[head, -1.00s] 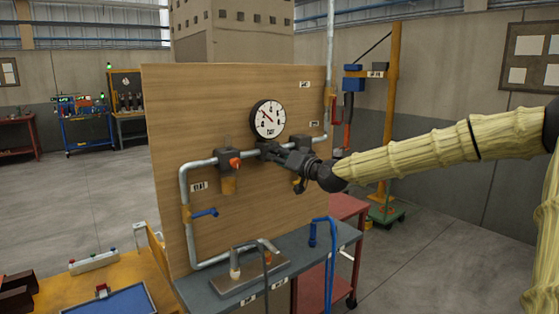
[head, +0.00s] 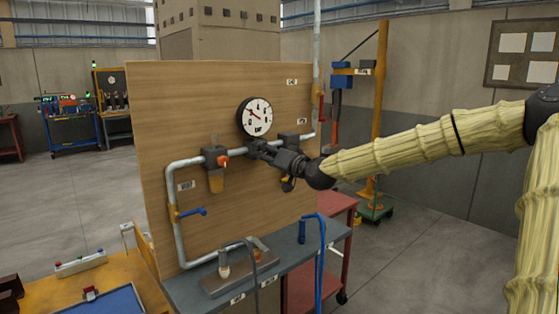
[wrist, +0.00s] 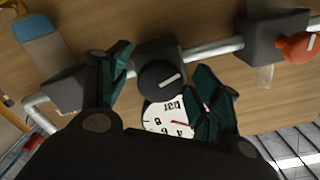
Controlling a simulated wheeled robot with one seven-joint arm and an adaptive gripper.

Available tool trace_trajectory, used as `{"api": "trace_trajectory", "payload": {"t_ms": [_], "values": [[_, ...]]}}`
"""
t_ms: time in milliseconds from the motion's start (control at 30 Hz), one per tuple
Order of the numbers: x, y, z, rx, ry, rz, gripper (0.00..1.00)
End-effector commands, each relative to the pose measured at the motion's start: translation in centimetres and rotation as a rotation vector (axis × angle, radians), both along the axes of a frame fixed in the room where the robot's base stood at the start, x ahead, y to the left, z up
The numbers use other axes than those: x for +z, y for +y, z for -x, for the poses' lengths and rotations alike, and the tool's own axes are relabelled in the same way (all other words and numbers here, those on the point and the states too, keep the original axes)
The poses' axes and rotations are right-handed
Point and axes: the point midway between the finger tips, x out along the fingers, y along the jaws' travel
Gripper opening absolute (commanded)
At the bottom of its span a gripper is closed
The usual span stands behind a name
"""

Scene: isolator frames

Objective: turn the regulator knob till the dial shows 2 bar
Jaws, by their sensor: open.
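The round white dial (head: 257,117) with a black rim is on the wooden panel, above the pipe. Its red needle points up and left in the head view; the figures are too small to read exactly. In the wrist view the dial (wrist: 160,112) appears upside down and partly covered by a finger. The black regulator knob (wrist: 161,81) with a white mark is in the middle of the wrist view. My gripper (wrist: 164,62) is open, its green-padded fingers on either side of the knob with visible gaps. In the head view my gripper (head: 262,148) hides the knob.
The pipe (head: 182,240) carries an orange knob (head: 222,162) left of the gripper and a blue-handled valve (head: 193,212) lower down. The wooden panel (head: 180,110) is close behind. A grey bench (head: 185,290) with a blue hose (head: 322,245) is below.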

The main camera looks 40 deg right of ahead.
Motion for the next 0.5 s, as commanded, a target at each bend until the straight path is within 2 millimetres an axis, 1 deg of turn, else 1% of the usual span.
{"api": "trace_trajectory", "payload": {"t_ms": [500], "values": [[-0.21,0.03,0.95,-0.007,0.001,0.007,0.64]]}}
